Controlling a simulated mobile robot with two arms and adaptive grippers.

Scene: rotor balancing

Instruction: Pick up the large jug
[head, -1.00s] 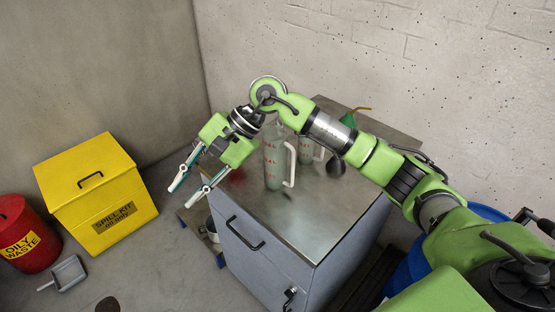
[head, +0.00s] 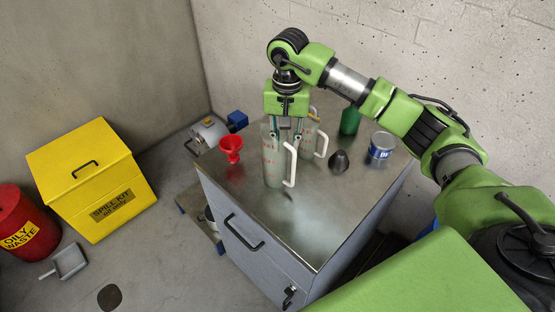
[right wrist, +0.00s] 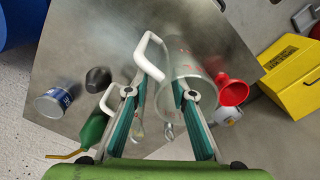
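The large jug (head: 273,165), clear with red markings and a white handle (head: 292,166), stands upright on the metal-topped cabinet. A smaller jug (head: 308,138) with a white handle stands behind it to the right. My right gripper (head: 286,136) points down at the large jug's upper part, open. In the right wrist view its fingers (right wrist: 161,80) are apart, with the large jug (right wrist: 192,62) under the right finger and its handle (right wrist: 149,52) near the left fingertip. I cannot tell whether they touch. My left gripper is not in view.
A red funnel (head: 231,148) stands left of the jugs. A dark cone-shaped object (head: 339,161), a blue-and-white can (head: 381,146) and a green bottle (head: 350,121) are to the right. The front of the cabinet top (head: 315,225) is clear. A yellow spill-kit box (head: 92,180) is on the floor.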

